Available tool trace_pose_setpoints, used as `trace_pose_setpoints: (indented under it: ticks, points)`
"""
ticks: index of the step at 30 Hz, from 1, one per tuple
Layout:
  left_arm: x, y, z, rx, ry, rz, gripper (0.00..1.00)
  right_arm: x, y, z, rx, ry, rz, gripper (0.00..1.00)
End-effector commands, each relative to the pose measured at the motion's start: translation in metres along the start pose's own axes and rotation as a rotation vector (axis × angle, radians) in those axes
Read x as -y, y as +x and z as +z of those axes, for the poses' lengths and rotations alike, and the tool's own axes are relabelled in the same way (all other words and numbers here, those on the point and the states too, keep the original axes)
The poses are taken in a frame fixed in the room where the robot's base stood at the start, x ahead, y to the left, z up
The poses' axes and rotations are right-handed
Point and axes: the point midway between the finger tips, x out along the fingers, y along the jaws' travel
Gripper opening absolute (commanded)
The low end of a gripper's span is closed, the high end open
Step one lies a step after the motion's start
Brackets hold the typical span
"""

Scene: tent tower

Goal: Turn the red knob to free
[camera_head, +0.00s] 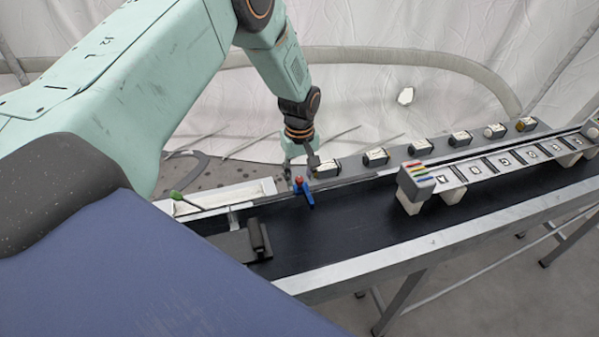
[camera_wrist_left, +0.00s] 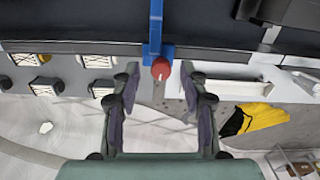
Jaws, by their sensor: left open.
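The red knob (camera_wrist_left: 161,69) sits on the end of a blue bracket (camera_wrist_left: 152,51) at the conveyor's edge. In the head view the red knob (camera_head: 298,181) shows small on top of the blue bracket (camera_head: 306,195). My left gripper (camera_wrist_left: 160,80) is open, its two fingers on either side of the knob in the picture, with gaps between; whether the tips are level with it I cannot tell. In the head view my left gripper (camera_head: 300,165) is partly hidden and points down beside the knob. My right gripper is not in view.
A dark conveyor belt (camera_head: 350,225) runs along the bench with metal rails. A row of several small labelled blocks (camera_head: 375,157) stands behind it. A grey block with coloured stripes (camera_head: 416,180) stands on the right. A green-tipped lever (camera_head: 176,195) is at left. A yellow-black item (camera_wrist_left: 255,118) lies at right in the wrist view.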

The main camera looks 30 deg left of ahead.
Motion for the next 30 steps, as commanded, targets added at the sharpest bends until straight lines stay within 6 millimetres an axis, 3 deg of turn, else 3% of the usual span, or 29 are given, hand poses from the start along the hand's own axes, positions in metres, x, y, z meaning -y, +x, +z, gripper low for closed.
trace_pose_setpoints:
  ticks: [7, 23, 30]
  points:
    - [0.0001, 0.0013, 0.0002, 0.001, 0.0, 0.0, 0.44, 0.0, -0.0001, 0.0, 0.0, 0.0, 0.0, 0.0]
    - [0.0003, 0.001, 0.0002, 0.001, -0.001, 0.0, 0.0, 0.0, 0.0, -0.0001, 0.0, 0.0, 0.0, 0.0]
    - [0.0004, 0.0004, 0.0003, 0.001, -0.021, -0.001, 0.0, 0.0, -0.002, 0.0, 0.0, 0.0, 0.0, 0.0]
